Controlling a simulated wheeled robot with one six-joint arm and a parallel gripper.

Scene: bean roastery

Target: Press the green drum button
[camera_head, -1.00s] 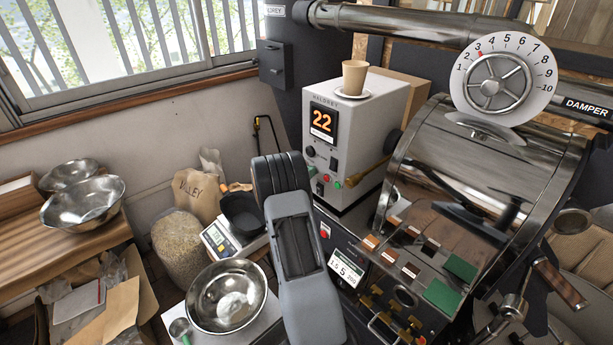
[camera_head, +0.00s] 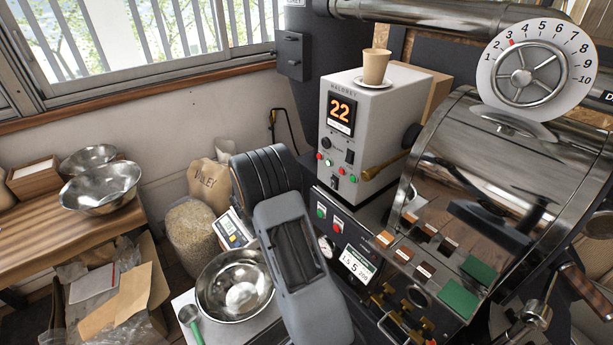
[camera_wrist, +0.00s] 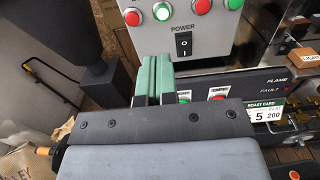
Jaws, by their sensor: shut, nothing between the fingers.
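My gripper (camera_wrist: 154,62), with green fingers, is shut and empty in the wrist view. In the head view the same green button (camera_head: 321,210) and red button (camera_head: 337,225) sit on the dark panel, right of my arm. My arm hides the fingers there. I see no contact between fingers and button.
The white control box (camera_head: 373,112) carries red and green buttons (camera_wrist: 162,11) and a black power switch (camera_wrist: 184,43); a paper cup (camera_head: 376,66) stands on top. The roast card (camera_head: 357,264) and brass valves are at right. A steel bowl (camera_head: 235,286) is left of my arm.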

